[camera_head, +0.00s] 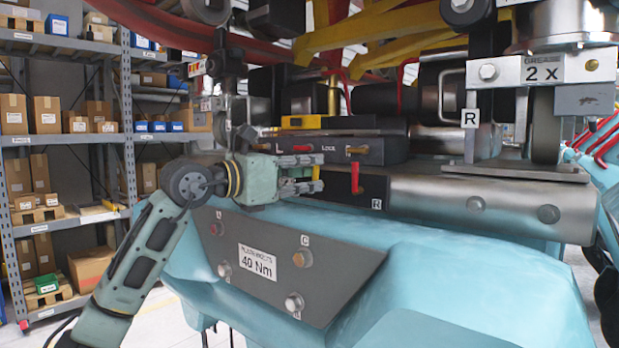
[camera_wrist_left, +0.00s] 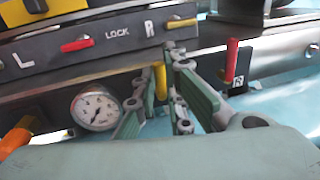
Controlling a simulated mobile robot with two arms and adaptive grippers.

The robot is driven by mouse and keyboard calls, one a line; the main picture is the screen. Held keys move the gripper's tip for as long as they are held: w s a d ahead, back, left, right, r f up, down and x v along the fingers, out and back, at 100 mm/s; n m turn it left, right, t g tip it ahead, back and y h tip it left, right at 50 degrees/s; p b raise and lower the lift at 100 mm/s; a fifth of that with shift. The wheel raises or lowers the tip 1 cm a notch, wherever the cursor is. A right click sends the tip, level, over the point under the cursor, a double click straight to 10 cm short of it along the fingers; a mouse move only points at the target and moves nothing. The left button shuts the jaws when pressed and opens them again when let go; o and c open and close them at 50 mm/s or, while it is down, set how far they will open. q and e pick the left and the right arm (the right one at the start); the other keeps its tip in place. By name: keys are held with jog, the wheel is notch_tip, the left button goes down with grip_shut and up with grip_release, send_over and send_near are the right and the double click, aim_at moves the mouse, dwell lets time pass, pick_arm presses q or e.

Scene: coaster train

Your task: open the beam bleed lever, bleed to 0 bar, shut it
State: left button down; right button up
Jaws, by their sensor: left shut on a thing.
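My left gripper (camera_head: 320,172) reaches in from the left to the dark panel on the beam. In the left wrist view its fingers (camera_wrist_left: 160,103) are on either side of a small yellow lever (camera_wrist_left: 160,82) and are shut on it. The lever hangs roughly downward; its lower part is partly hidden by the fingers. A round white pressure gauge (camera_wrist_left: 96,108) sits left of it on the same panel; its needle is too small to read surely. In the head view the gripper hides the gauge. My right gripper is not in view.
Above is a LOCK panel (camera_head: 330,150) with small handles. An orange handle (camera_wrist_left: 14,141) is at the wrist view's left edge. Below is a bolted 40 Nm plate (camera_head: 340,262). Shelves with boxes stand at left.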

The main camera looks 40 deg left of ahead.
pick_arm(q)
jog(key=shift+a+f+n, duration=0.1)
jog(key=shift+n, duration=0.2)
dwell(0.4)
jog(key=c, duration=1.8)
grip_release()
jog(key=shift+v, duration=6.05)
